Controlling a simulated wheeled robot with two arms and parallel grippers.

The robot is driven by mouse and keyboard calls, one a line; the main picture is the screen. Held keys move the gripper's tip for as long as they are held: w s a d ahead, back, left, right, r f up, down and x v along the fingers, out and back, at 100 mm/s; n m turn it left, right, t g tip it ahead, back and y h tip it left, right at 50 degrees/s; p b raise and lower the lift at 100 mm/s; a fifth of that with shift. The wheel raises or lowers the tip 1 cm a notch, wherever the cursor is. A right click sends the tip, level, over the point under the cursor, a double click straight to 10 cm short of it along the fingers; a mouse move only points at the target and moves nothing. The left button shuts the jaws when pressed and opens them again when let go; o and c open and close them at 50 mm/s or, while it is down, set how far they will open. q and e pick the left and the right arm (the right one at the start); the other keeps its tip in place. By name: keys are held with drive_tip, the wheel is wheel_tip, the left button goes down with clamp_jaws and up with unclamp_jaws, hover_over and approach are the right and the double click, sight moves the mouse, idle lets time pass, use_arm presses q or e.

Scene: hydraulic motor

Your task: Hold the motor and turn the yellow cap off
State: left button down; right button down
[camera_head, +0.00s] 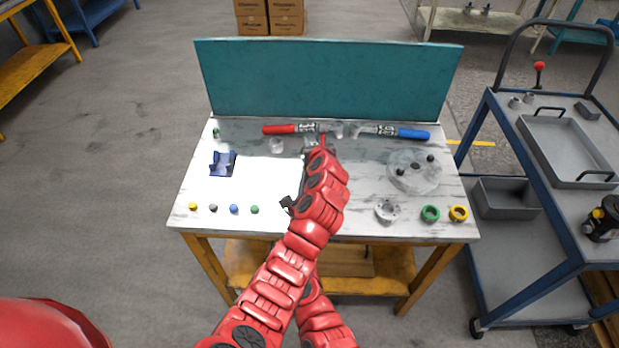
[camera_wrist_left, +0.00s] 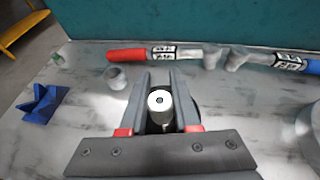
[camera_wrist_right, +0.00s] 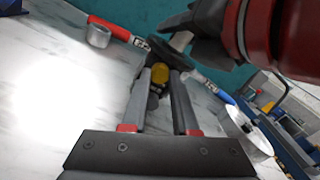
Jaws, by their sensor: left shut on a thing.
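The motor shows in the left wrist view as a pale metal cylinder with a round hole (camera_wrist_left: 160,100) and a dark body behind it. My left gripper (camera_wrist_left: 160,82) is shut on the motor, a finger on each side. In the head view my left gripper (camera_head: 314,142) is over the middle of the table, and my arm hides most of the motor. The yellow cap (camera_wrist_right: 160,73) shows in the right wrist view, close to the left gripper. The fingertips of my right gripper (camera_wrist_right: 162,78) lie on both sides of the cap. Whether they touch it is unclear.
Red (camera_head: 282,129) and blue (camera_head: 413,134) handled parts lie at the table's back. A blue bracket (camera_head: 222,163) is at left, a round metal disc (camera_head: 414,170) at right. Green (camera_head: 431,213) and yellow (camera_head: 459,213) rings lie front right. A teal panel (camera_head: 325,80) closes the back.

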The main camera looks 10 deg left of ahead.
idle(0.4)
drive_tip(key=n, duration=0.3)
drive_tip(key=c, duration=0.9)
unclamp_jaws()
drive_tip(key=m, duration=1)
